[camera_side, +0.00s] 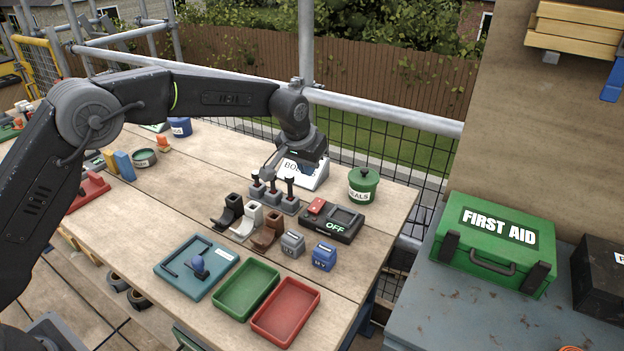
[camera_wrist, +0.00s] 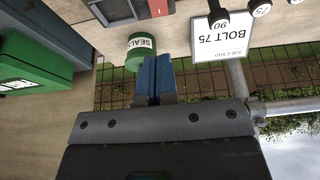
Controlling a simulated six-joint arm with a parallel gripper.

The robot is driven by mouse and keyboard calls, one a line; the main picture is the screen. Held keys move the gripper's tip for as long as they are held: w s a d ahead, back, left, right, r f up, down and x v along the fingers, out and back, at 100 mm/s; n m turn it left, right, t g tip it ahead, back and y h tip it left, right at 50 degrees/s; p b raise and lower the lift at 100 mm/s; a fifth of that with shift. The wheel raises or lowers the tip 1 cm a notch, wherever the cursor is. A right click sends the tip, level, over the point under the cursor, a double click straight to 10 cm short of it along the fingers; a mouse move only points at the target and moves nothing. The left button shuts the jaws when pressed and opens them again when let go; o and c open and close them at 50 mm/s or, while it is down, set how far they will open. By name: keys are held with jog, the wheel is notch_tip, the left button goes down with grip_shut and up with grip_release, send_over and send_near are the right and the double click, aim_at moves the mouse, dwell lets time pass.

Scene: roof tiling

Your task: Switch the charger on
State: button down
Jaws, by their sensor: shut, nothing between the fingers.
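The charger (camera_side: 331,221) is a dark box near the right edge of the bench in the side view. Its display reads OFF in green, and a red switch (camera_side: 316,206) sits on its left end. In the wrist view part of the charger (camera_wrist: 112,11) shows at the top edge, with a red part (camera_wrist: 158,7) beside it. My gripper (camera_side: 308,170) is above the bench, behind the charger and a little left of it, near the BOLT sign, apart from the charger. Its blue fingers (camera_wrist: 155,76) are together and empty in the wrist view.
A green SEALS pot (camera_side: 363,185) stands right of my gripper. The BOLT sign (camera_side: 315,180) and upright black-topped tools (camera_side: 290,188) stand close by. Batteries (camera_side: 324,257), a green tray (camera_side: 225,304) and a red tray (camera_side: 264,328) lie in front. A railing (camera_side: 400,116) runs behind.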

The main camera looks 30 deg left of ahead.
aim_at(321, 199)
jog(key=shift+v, duration=0.85)
jog(key=shift+w+r, duration=0.3)
jog(key=shift+w, duration=0.4)
jog(key=x, duration=1.4)
jog(key=shift+s+f, duration=0.15)
jog(key=shift+s, duration=0.25)
